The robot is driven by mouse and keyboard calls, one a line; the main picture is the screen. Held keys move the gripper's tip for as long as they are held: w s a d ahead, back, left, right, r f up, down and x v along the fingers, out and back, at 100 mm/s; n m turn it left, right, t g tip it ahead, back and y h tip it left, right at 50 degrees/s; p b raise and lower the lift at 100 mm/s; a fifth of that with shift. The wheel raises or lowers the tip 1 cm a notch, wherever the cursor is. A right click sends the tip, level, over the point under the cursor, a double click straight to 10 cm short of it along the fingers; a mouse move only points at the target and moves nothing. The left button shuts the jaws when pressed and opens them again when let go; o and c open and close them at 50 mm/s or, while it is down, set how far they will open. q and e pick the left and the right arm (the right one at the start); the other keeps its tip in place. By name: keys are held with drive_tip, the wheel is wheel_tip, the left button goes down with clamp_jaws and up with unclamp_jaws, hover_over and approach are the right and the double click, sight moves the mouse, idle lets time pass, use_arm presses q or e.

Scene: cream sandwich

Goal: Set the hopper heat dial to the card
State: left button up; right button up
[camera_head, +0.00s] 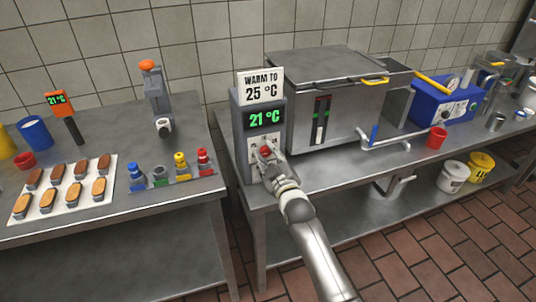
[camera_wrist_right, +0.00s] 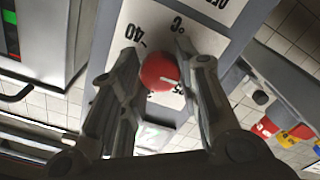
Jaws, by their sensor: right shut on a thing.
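The hopper heat dial is a red knob (camera_wrist_right: 161,72) with a white pointer line, set on a white scale plate. Marks such as 40 show on the plate in the right wrist view. The dial (camera_head: 266,151) is partly hidden by my gripper in the head view. The card (camera_head: 261,87) above it reads WARM TO 25 °C. The display (camera_head: 264,117) below the card reads 21 °C in green. My right gripper (camera_wrist_right: 155,75) is shut on the dial, with a finger on each side. My left gripper is not in view.
The steel hopper (camera_head: 335,100) stands right of the dial post. A blue machine (camera_head: 442,102) and a red cup (camera_head: 436,137) are further right. On the left table, a tray (camera_head: 92,205) holds several biscuits, beside coloured nozzles (camera_head: 180,163). A gap separates the tables.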

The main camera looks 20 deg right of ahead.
drive_tip(key=m+p, duration=0.1)
drive_tip(key=m, duration=0.1)
drive_tip(key=shift+m, duration=0.4)
drive_tip(key=shift+m+p, duration=0.8)
drive_tip(key=shift+m, duration=0.8)
drive_tip(key=o, duration=1)
drive_tip(key=s, duration=1.2)
drive_tip(key=shift+d, duration=0.15)
drive_tip(key=shift+f, duration=0.15)
